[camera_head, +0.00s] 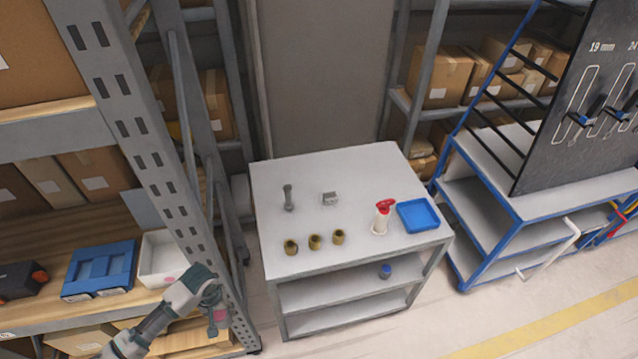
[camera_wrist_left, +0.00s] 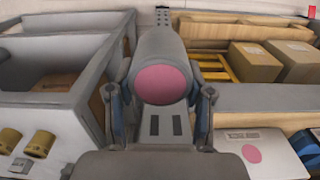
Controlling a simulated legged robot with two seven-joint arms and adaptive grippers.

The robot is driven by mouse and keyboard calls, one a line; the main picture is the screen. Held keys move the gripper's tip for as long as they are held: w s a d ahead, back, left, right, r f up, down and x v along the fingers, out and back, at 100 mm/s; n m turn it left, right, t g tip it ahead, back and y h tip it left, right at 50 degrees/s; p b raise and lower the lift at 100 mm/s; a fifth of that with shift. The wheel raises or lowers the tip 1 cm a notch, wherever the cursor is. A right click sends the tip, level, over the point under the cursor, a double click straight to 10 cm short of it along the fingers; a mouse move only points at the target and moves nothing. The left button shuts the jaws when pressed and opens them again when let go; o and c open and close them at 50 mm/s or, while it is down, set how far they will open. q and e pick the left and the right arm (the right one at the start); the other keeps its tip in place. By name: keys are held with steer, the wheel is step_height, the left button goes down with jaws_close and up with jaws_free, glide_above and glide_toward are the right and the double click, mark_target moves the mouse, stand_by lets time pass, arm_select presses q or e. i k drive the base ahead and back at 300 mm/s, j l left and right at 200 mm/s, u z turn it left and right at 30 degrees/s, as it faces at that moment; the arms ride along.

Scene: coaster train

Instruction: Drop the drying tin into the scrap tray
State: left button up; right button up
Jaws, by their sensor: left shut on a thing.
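My left gripper (camera_head: 214,299) is shut on a grey tin with a round pink end, taken to be the drying tin (camera_head: 220,316). In the left wrist view the tin (camera_wrist_left: 162,84) sits between the two fingers of this gripper (camera_wrist_left: 160,105). A white open tray (camera_head: 150,279) with a pink round mark inside stands on the left shelf, just beyond the gripper. A blue tray (camera_head: 418,216) lies on the grey table at the right. My right gripper is not in view.
A perforated rack post (camera_head: 165,185) stands between shelf and table. A blue case (camera_head: 100,269) is left of the white tray.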

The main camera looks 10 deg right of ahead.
mark_target(416, 215)
steer(key=l+u, duration=0.1)
steer(key=l, duration=1.3)
steer(key=k+l+u, duration=0.1)
steer(key=l, duration=1.3)
